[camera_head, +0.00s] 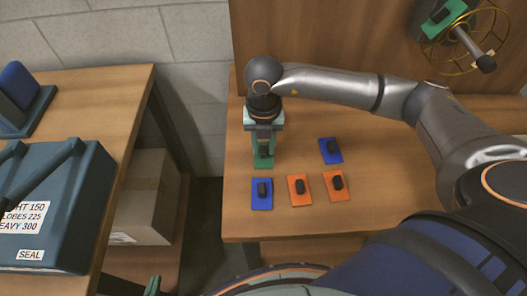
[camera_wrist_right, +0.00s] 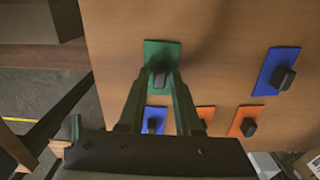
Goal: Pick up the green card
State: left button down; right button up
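The green card (camera_head: 264,163) lies on the wooden table, with a black knob on it. It also shows in the right wrist view (camera_wrist_right: 151,48). My right gripper (camera_head: 264,141) points down over the card. In the wrist view its two fingers (camera_wrist_right: 160,76) stand on either side of the knob, with the gap open; contact with the knob is not clear. A small green tip, apparently my left gripper (camera_head: 152,286), shows at the bottom edge of the head view. Most of it is hidden or out of frame.
Blue cards (camera_head: 262,194) (camera_head: 330,151) and orange cards (camera_head: 299,190) (camera_head: 335,186) with black knobs lie nearby. A lamp frame (camera_head: 463,35) is at the back right. A left bench holds a dark blue box (camera_head: 60,200); a cardboard box (camera_head: 143,205) sits below.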

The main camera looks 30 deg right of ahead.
aim_at(263, 149)
grip_shut()
jog(key=shift+r, duration=0.1)
dwell(0.3)
jog(key=shift+r, duration=0.45)
notch_tip(263, 149, up, 2)
jog(key=shift+r, duration=0.15)
jog(key=s+a+r, duration=0.5)
jog(key=s+r, duration=0.4)
jog(key=s, duration=0.4)
jog(key=shift+a+r, duration=0.15)
jog(key=shift+r, duration=0.2)
